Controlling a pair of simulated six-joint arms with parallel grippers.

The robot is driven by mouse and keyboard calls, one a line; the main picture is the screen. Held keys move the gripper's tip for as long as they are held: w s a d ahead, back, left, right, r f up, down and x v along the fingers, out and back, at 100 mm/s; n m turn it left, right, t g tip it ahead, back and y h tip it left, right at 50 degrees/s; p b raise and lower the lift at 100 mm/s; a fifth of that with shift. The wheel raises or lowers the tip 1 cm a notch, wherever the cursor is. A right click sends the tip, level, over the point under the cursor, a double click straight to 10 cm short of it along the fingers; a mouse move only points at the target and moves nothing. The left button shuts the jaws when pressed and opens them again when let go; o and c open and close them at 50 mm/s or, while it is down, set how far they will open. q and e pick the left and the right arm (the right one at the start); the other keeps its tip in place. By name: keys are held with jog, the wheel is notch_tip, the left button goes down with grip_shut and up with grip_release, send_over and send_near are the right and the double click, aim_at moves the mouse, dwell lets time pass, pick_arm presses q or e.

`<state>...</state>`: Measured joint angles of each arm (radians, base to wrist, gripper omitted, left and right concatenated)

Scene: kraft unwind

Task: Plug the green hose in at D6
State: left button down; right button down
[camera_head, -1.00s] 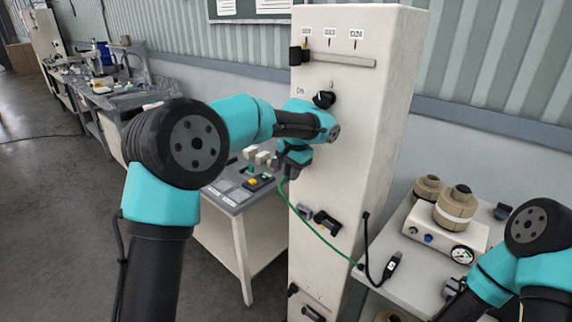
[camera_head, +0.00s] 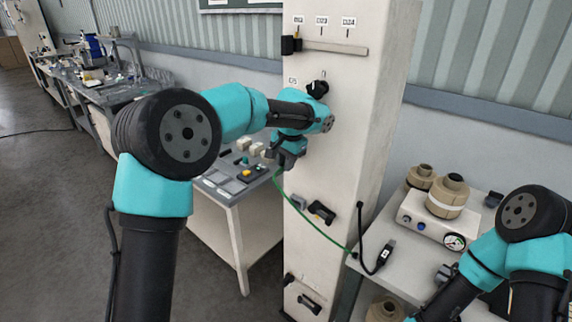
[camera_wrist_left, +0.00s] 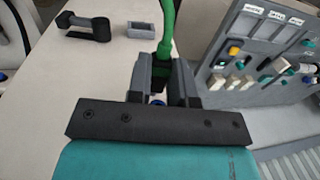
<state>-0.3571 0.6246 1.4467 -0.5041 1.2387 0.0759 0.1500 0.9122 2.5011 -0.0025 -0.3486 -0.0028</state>
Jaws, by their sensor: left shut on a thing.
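The green hose (camera_head: 310,222) hangs from my left gripper (camera_head: 284,160) down across the front of the pale column (camera_head: 345,150) to its lower right edge. In the left wrist view the hose (camera_wrist_left: 167,35) rises from between the two fingers of the left gripper (camera_wrist_left: 163,85), which is shut on its end. The gripper is close to the column face; whether the hose end touches anything is hidden. Small labels on the column are too small to read surely, and I cannot pick out D6. My right arm (camera_head: 500,245) shows at lower right, its gripper out of frame.
A black knob (camera_head: 317,88) and a horizontal bar (camera_head: 330,48) are on the column above the gripper. Dark fittings (camera_head: 321,212) sit below it. A black cable with a plug (camera_head: 385,255) hangs at the right. A low table (camera_head: 225,190) with a control panel stands left.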

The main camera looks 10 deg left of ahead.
pick_arm(q)
jog(key=shift+w+a+r, duration=0.15)
jog(key=shift+w+r, duration=0.05)
jog(key=shift+r, duration=0.7)
jog(key=shift+w+a+r, duration=0.1)
jog(key=shift+w+r, duration=0.1)
jog(key=shift+r, duration=0.7)
dwell(0.5)
jog(key=shift+t, duration=0.3)
jog(key=shift+w+d, duration=0.1)
jog(key=shift+w, duration=0.05)
jog(key=shift+w+r, duration=0.1)
jog(key=shift+s, duration=0.35)
dwell(0.7)
jog(key=shift+s+f, duration=0.15)
jog(key=shift+f, duration=0.05)
jog(key=shift+s, duration=0.25)
jog(key=shift+s+a+f, duration=0.15)
jog(key=shift+s+a, duration=0.65)
jog(key=shift+s, duration=0.3)
